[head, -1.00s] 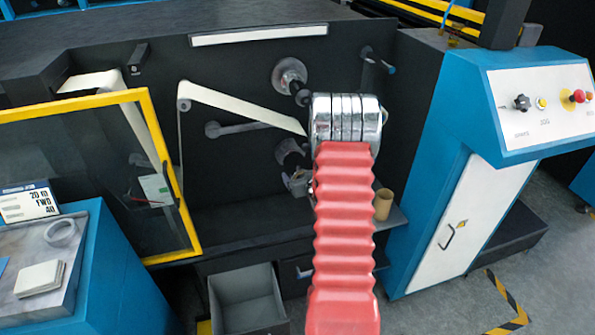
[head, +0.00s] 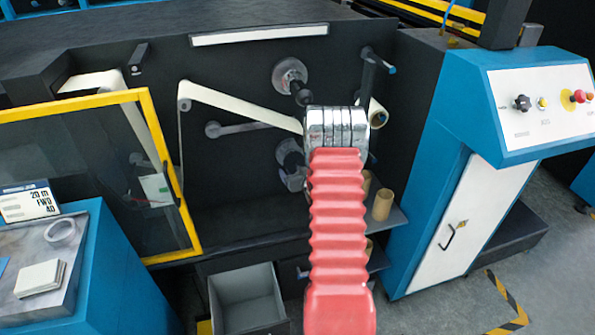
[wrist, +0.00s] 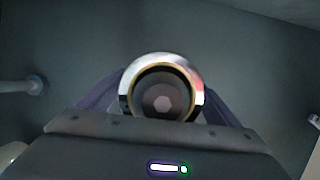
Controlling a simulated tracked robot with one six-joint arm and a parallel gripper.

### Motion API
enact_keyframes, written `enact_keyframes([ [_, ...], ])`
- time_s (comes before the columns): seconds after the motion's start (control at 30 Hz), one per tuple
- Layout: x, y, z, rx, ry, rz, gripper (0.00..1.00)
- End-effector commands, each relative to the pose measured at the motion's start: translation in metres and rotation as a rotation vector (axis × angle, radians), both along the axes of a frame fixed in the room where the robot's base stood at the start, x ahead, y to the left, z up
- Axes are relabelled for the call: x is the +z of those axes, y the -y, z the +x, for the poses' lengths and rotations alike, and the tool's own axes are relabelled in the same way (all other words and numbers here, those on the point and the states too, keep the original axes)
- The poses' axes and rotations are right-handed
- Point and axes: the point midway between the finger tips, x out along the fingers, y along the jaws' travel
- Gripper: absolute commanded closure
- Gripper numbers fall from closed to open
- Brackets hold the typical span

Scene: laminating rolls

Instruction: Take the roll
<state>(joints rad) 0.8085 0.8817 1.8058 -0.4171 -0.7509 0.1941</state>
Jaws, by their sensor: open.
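In the wrist view, a roll (wrist: 136,76) shows end-on, with a shiny pale rim, a tan core ring and a dark hollow with a grey hexagon in it. The dark purple fingers of my gripper (wrist: 161,74) are open, one on each side of the roll's lower half; I cannot tell whether they touch it. In the head view, a cream roll end (head: 378,112) shows just right of my arm's metal wrist. My arm hides the rest of it, and my gripper is hidden there too.
Cardboard cores (head: 382,204) stand on a small shelf (head: 395,222) at the right. A grey bin (head: 247,300) sits below. A yellow-framed guard (head: 187,220) stands at left and a blue control cabinet (head: 455,150) at right. A pale web (head: 240,104) crosses the dark panel.

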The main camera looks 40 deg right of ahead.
Motion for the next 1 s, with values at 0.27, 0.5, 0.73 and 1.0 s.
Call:
enact_keyframes([
  [0.27, 0.0004, 0.0002, 0.0, 0.0, 0.001, 0.0, 0.15],
  [0.5, 0.0005, 0.0003, -0.0001, 0.0, 0.001, 0.0, 0.16],
  [0.73, 0.0005, 0.0002, 0.0, 0.0, 0.001, 0.0, 0.32],
  [1.0, 0.0006, 0.0001, 0.0001, 0.0, 0.001, 0.0, 0.51],
])
